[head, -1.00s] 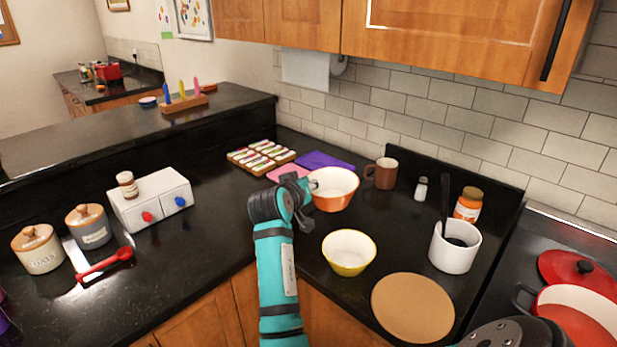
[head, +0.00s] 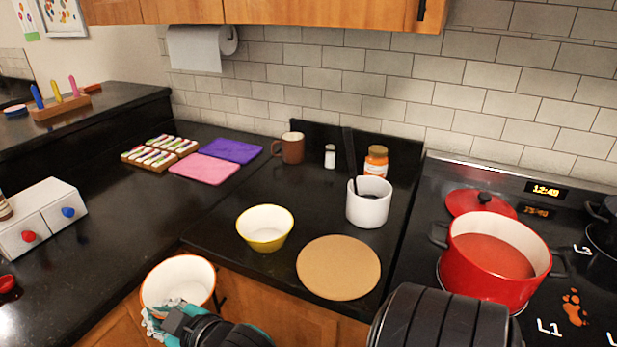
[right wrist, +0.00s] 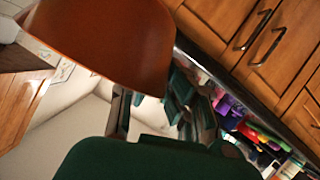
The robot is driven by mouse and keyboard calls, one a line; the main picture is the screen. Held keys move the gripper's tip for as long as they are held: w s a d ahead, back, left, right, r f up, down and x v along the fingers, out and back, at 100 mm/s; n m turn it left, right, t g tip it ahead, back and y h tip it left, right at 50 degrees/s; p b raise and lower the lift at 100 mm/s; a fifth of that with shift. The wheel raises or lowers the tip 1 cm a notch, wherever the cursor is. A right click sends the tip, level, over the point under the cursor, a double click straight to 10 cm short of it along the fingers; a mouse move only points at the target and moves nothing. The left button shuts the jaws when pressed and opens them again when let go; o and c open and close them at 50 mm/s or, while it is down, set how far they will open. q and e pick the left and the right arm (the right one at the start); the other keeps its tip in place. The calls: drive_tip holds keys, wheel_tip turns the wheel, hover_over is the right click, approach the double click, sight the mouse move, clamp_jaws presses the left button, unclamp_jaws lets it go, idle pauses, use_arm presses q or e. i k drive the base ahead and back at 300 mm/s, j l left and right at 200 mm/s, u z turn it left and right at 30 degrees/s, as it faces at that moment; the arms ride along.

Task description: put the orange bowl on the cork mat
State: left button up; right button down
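The orange bowl (head: 205,290), white inside, is at the lower left of the head view, in front of the counter edge and off the counter. My right gripper (head: 165,318) is at its near side and appears shut on its wall; the fingertips are partly hidden. In the right wrist view the bowl's orange outside (right wrist: 105,35) fills the upper left, against a finger of the gripper (right wrist: 122,108). The round cork mat (head: 338,267) lies flat and bare on the black counter, to the right of the bowl. My left gripper is not in view.
A yellow bowl (head: 265,228) stands left of the cork mat. A white crock (head: 369,203) with a dark utensil stands behind the mat. A red pot (head: 495,258) is on the stove to the right. A mug (head: 291,148), shaker (head: 330,157) and jar (head: 376,162) stand at the back.

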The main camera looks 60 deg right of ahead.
sight(338, 264)
drive_tip(key=j+z, duration=0.1)
drive_tip(key=z, duration=0.35)
drive_tip(key=j+z, duration=0.1)
drive_tip(key=z, duration=0.35)
drive_tip(key=j+z, duration=0.1)
drive_tip(key=z, duration=0.35)
drive_tip(key=j+z, duration=0.15)
drive_tip(key=z, duration=0.3)
